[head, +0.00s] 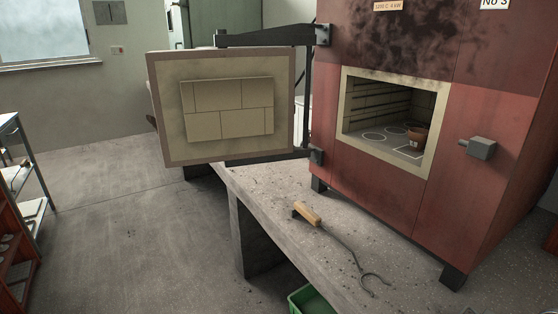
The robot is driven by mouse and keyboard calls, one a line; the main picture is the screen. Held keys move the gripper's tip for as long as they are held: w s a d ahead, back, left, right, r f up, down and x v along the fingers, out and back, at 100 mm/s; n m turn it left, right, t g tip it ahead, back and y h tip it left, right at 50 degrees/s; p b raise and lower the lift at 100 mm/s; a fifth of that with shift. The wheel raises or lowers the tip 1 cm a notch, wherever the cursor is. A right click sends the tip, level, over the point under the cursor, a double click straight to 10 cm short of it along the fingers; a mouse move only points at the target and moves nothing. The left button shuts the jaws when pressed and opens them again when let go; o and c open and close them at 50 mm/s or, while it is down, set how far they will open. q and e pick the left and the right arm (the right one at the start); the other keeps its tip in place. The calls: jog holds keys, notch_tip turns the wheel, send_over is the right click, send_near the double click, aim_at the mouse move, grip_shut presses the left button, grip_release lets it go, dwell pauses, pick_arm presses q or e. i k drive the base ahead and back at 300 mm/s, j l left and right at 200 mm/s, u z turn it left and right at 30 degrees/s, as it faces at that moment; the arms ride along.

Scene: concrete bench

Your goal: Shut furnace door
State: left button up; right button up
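The red furnace (380,190) stands on the concrete bench at the right. Its door (170,118) is swung wide open to the left, with its brick-lined inner face toward me. Black hinge arms (270,36) join the door to the furnace's left edge. A dark latch block (482,148) sticks out of the furnace front, right of the opening. Neither of my grippers shows in the head view.
A hooked tool with a wooden handle (308,213) lies on the concrete bench (270,195) in front of the furnace. A green bin (312,300) is below the bench's front edge. Shelves (18,240) stand at the far left. The floor between is clear.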

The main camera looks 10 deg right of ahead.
aim_at(235, 106)
jog(key=i+j+z, duration=0.65)
jog(key=j, duration=0.3)
jog(key=i+j+z, duration=0.45)
jog(key=j, duration=0.3)
jog(key=i+j+z, duration=0.25)
jog(key=j+z, duration=0.2)
jog(key=j, duration=0.4)
jog(key=i+j+z, duration=0.15)
jog(key=j+z, duration=0.25)
jog(key=j, duration=0.5)
jog(key=j+z, duration=0.45)
jog(key=j, duration=0.5)
jog(key=k+j+z, duration=0.2)
jog(key=j+z, duration=0.25)
jog(key=j, duration=0.45)
